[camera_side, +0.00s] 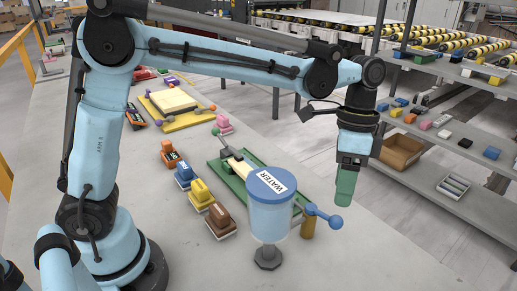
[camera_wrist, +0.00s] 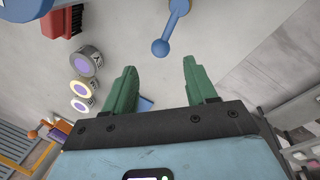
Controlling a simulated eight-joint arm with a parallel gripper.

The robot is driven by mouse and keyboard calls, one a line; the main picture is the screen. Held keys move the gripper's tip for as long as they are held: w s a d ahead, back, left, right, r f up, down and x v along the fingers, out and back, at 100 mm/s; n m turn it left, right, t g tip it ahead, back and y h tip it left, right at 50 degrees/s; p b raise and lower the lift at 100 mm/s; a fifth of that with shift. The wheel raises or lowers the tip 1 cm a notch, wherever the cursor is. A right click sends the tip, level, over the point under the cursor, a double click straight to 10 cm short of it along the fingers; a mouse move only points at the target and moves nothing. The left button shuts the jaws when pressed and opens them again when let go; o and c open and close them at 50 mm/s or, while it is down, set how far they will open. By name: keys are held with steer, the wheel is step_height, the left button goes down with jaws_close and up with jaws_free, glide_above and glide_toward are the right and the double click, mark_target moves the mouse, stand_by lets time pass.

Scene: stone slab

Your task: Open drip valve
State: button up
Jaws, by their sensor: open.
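The water tank (camera_side: 271,212) is a light blue cylinder with a white WATER label on its lid, standing on a dark foot on the slab. A blue valve handle with a ball end (camera_side: 335,221) sticks out at its right side. In the wrist view the blue handle and its ball (camera_wrist: 160,48) show at the top middle, beyond the fingertips. My gripper (camera_side: 346,198) has green fingers pointing down and hangs above and a little right of the handle, apart from it. In the wrist view my gripper (camera_wrist: 159,80) is open with nothing between its fingers.
A green board with a pale block (camera_side: 237,167) lies behind the tank. Several coloured blocks, including a yellow one (camera_side: 200,194) and a brown one (camera_side: 219,220), stand left of it. Shelves with small blocks (camera_side: 440,130) stand at the right.

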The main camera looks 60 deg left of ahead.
steer(key=shift+w+a+r, duration=0.1)
steer(key=shift+w+r, duration=0.05)
steer(key=shift+r, duration=0.65)
steer(key=shift+w+a+r, duration=0.1)
steer(key=shift+a+r, duration=0.05)
steer(key=shift+r, duration=0.7)
steer(key=shift+w+a+r, duration=0.1)
steer(key=shift+w+r, duration=0.05)
steer(key=shift+r, duration=0.65)
steer(key=s+a+f+n+t, duration=0.3)
steer(key=s+a+n+t, duration=0.1)
steer(key=a, duration=0.3)
steer(key=s+a+f+n+t+y, duration=0.1)
steer(key=s+a+f+n+t, duration=0.2)
steer(key=s+a+n+t, duration=0.2)
steer(key=s+a+n, duration=0.1)
steer(key=a, duration=0.2)
steer(key=shift+s+a, duration=0.25)
steer(key=shift+s, duration=0.1)
